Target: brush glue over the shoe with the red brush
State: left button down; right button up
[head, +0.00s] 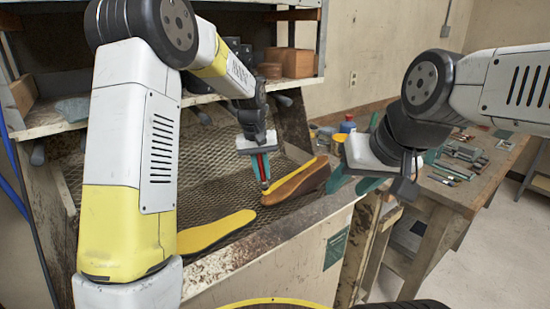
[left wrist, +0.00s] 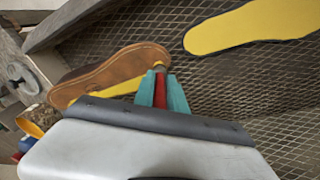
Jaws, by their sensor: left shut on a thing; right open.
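My left gripper (head: 262,178) is shut on the red brush (head: 264,165), which points down between its teal fingers. The brush also shows in the left wrist view (left wrist: 160,90). The shoe (head: 300,184) is brown with a yellow strip and lies on the mesh bench, right of the brush; it also shows in the left wrist view (left wrist: 110,75). The brush tip is at one end of the shoe; I cannot tell whether they touch. My right gripper (head: 355,182) is open, to the right of the shoe.
A yellow sole (head: 215,232) lies on the mesh surface (head: 215,195), left of the shoe. A shelf (head: 60,128) with boxes stands behind. Jars (head: 347,125) and a workbench (head: 445,190) with tools are at the right.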

pick_arm(q)
jog(key=shift+s+a+f, duration=0.25)
jog(key=shift+s+a, duration=0.25)
jog(key=shift+a, duration=0.05)
jog(key=shift+d+f, duration=0.1)
jog(key=shift+f, duration=0.05)
jog(key=shift+d+f, duration=0.15)
jog(key=shift+f, duration=0.15)
jog(key=shift+f, duration=0.25)
dwell(0.3)
